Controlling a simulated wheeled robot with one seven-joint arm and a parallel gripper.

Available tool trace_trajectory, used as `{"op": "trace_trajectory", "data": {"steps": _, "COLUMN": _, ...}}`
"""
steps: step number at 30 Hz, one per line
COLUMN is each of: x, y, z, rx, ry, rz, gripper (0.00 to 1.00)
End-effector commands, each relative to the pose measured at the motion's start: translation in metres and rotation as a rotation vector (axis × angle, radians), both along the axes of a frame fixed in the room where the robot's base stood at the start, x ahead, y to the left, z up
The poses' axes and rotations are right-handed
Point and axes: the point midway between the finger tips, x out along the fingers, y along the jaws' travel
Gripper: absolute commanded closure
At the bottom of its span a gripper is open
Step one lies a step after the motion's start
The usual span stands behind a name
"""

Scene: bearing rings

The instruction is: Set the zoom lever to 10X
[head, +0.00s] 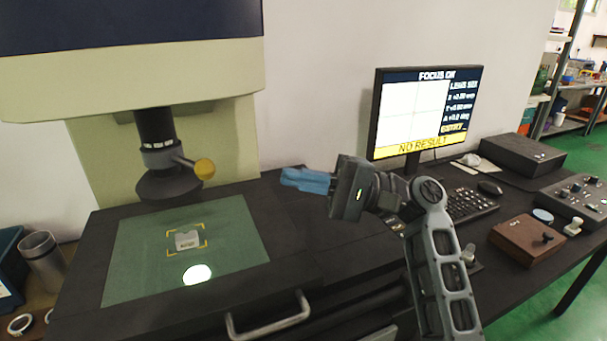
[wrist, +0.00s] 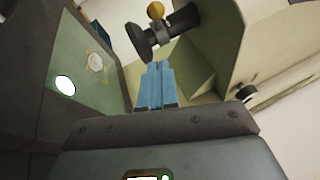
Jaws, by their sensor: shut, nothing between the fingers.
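The zoom lever (head: 204,168) has a yellow ball knob and sticks out to the right from the black lens barrel (head: 155,135) under the machine's head. The knob also shows at the top of the wrist view (wrist: 156,10), beside the dark lens (wrist: 150,40). A band of small marks rings the barrel, too small to read. My gripper (head: 284,178) is shut and empty, its blue fingers (wrist: 156,85) together. It is to the right of the lever and apart from it, with the fingers pointing left in the head view.
The green glass stage (head: 130,250) holds a small pale part (head: 188,240) and a bright light spot. A drawer handle (head: 270,318) sticks out at the front. The monitor (head: 425,110) shows "NO RESULT". A metal cup (head: 44,262) stands at far left, a wooden box (head: 525,240) at right.

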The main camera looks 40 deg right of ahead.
Motion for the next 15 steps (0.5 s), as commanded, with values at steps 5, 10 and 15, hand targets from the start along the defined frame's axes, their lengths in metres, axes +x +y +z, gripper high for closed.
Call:
{"op": "trace_trajectory", "data": {"steps": 5, "x": 0.022, "y": 0.028, "z": 0.011, "rx": -0.001, "ry": -0.001, "rz": 0.004, "gripper": 1.00}}
{"op": "trace_trajectory", "data": {"steps": 10, "x": 0.039, "y": 0.053, "z": 0.018, "rx": -0.001, "ry": 0.001, "rz": 0.002, "gripper": 1.00}}
{"op": "trace_trajectory", "data": {"steps": 15, "x": 0.035, "y": 0.074, "z": 0.025, "rx": -0.001, "ry": 0.001, "rz": 0.000, "gripper": 1.00}}
